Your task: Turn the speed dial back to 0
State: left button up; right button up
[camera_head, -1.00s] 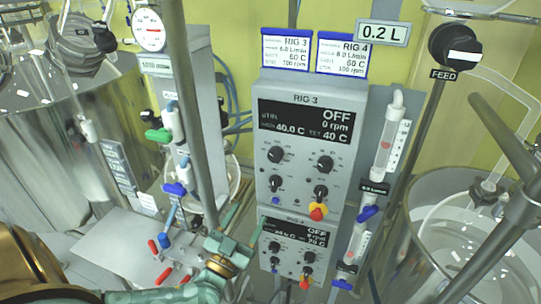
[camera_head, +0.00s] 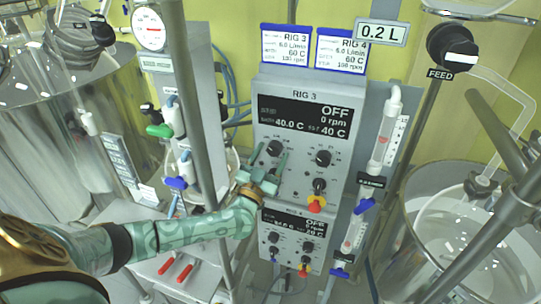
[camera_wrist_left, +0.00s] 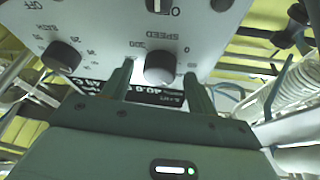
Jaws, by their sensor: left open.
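The rig 3 control box (camera_head: 340,165) stands upright in the middle of the head view. Its display (camera_head: 303,117) reads OFF, 0 rpm and 40 C. The speed dial (camera_head: 274,147) is the black knob at the upper left under that display. It also shows upside down in the left wrist view (camera_wrist_left: 160,68), with the printed word SPEED and the marks 0 and 200 by it. My left gripper (camera_head: 269,157) is open, with one finger on each side of the speed dial. I cannot tell whether the fingers touch it. The dial's pointer is not clear. My right gripper is not in view.
Another black knob (camera_head: 323,158) sits beside the speed dial, and a red-yellow knob (camera_head: 316,204) is below it. The rig 4 box (camera_head: 326,262) is underneath. A metal pole (camera_head: 196,110) stands left of the panel, and flow tubes (camera_head: 385,130) stand right.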

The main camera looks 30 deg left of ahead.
pick_arm(q)
jog(key=c, duration=1)
jog(key=shift+n+y, duration=0.4)
jog(key=shift+n, duration=0.1)
jog(key=n+y, duration=0.1)
jog(key=n, duration=0.1)
jog(key=n+y+p, duration=0.1)
jog(key=n+y, duration=0.1)
jog(key=n, duration=0.1)
jog(key=shift+d+n, duration=0.2)
jog(key=shift+n, duration=0.1)
jog(key=n+g+y, duration=0.1)
jog(key=n, duration=0.2)
jog(key=n+g+y+p, duration=0.1)
jog(key=n+y, duration=0.1)
jog(key=n, duration=0.1)
jog(key=shift+w+d+r+n, duration=0.1)
jog(key=shift+d+n, duration=0.1)
jog(key=shift+n, duration=0.1)
jog(key=n+g+y+p, duration=0.1)
jog(key=n, duration=0.2)
jog(key=n+g+y+p, duration=0.1)
jog(key=n, duration=0.2)
jog(key=shift+d+r, duration=0.1)
jog(key=shift+r, duration=0.05)
jog(key=shift+n+g+p, duration=1.3)
jog(key=shift+n+p, duration=0.1)
jog(key=shift+n, duration=1.2)
